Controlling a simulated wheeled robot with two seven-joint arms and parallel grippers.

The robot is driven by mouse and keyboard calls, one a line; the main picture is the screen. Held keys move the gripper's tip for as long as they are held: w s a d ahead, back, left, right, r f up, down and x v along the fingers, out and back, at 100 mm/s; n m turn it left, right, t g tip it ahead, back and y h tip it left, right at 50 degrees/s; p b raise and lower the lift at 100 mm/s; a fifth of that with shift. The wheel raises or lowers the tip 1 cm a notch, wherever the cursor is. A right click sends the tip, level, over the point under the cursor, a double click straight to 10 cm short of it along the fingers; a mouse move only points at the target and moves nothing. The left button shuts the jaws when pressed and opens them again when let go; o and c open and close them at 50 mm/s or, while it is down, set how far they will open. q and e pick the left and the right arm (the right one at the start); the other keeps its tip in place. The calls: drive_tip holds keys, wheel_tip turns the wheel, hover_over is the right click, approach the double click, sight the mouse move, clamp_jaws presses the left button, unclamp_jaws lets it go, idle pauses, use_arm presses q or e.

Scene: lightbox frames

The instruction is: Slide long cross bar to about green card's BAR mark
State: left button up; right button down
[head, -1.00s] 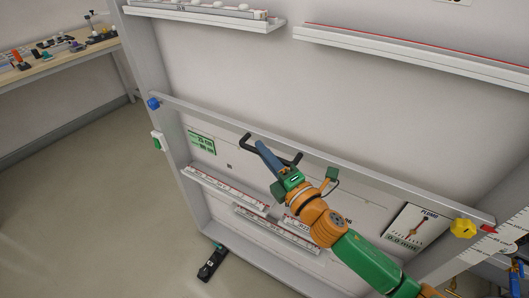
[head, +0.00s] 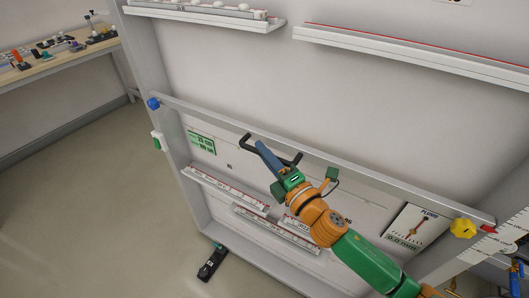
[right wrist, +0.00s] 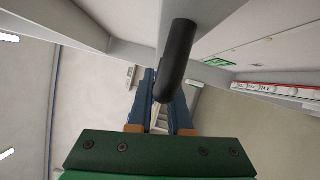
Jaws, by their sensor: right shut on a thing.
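The long cross bar (head: 375,182) is a grey rail running slantwise across the white frame, from a blue knob (head: 153,103) at the left to a yellow knob (head: 462,228) at the right. A black handle (head: 287,161) sits on it left of its middle. My right gripper (head: 262,148) is shut on this handle; its blue fingers and the dark handle (right wrist: 177,60) show in the right wrist view. The green card (head: 201,143) is on the panel below the bar, left of the gripper; its print is too small to read surely. My left gripper is not in view.
Ledges with white and red strips (head: 225,190) lie below the bar. A gauge card (head: 415,226) and a white ruler (head: 500,241) are at the lower right. Shelves (head: 410,58) run above.

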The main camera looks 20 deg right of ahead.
sight(265, 143)
drive_tip(key=shift+r, duration=0.15)
wheel_tip(265, 143, up, 4)
drive_tip(key=p, duration=0.3)
drive_tip(key=shift+f+p, duration=0.2)
drive_tip(key=shift+p, duration=0.1)
drive_tip(key=shift+f, duration=0.2)
drive_tip(key=c, duration=0.8)
unclamp_jaws()
drive_tip(key=shift+f, duration=0.15)
drive_tip(key=shift+c, duration=0.2)
drive_tip(key=b+v, duration=0.2)
drive_tip(key=v, duration=0.5)
drive_tip(key=shift+b, duration=0.3)
